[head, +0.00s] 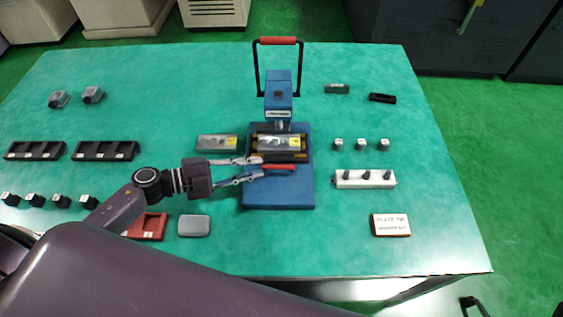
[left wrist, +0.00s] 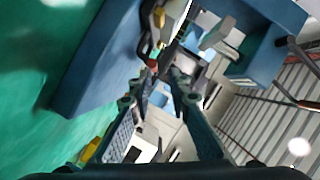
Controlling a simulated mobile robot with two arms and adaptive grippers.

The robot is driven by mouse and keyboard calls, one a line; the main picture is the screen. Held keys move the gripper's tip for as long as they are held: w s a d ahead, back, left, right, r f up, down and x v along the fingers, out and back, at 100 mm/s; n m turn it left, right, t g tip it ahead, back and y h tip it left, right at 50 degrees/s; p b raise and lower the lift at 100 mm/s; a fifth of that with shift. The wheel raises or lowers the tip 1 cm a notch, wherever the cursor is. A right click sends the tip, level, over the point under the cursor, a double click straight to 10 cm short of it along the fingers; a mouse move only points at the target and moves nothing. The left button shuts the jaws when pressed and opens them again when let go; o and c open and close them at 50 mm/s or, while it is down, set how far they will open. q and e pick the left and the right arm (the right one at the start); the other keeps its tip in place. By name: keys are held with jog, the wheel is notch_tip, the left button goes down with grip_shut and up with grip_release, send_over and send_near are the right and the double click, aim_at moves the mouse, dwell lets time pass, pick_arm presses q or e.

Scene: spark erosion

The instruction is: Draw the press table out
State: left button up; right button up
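A blue press (head: 280,85) with a red-gripped lever (head: 278,41) stands upright in the middle of the green bench. The press table (head: 293,157), low in its base, carries a grey metal block (head: 279,142). A red handle (head: 280,167) is at the table's front. My left gripper (head: 257,169) is open at the left end of that handle, one finger behind and one in front of it. In the left wrist view the fingers (left wrist: 162,80) are apart, with a small red part (left wrist: 152,63) near their tips. Contact cannot be told. I do not make out my right gripper.
A grey block (head: 217,142) lies left of the press. A red tray (head: 148,226) and grey box (head: 194,225) sit near my left arm. Black racks (head: 106,150) stand at left. A white holder (head: 364,179) and sign (head: 391,224) are at right. The bench before the press is clear.

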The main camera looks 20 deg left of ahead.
aim_at(273, 168)
pick_arm(q)
jog(key=shift+s+f, duration=0.2)
jog(key=shift+f, duration=0.3)
jog(key=shift+w+d, duration=0.25)
jog(key=shift+d, duration=0.25)
jog(key=p+x, duration=0.1)
jog(key=x, duration=0.5)
jog(key=shift+p, duration=0.3)
jog(key=shift+w+d+f, duration=0.1)
jog(key=shift+w+d, duration=0.05)
jog(key=shift+d, duration=0.15)
pick_arm(e)
jog(key=shift+s+d+r, duration=0.1)
jog(key=shift+d+r, duration=0.1)
jog(key=shift+r, duration=0.25)
pick_arm(q)
grip_shut()
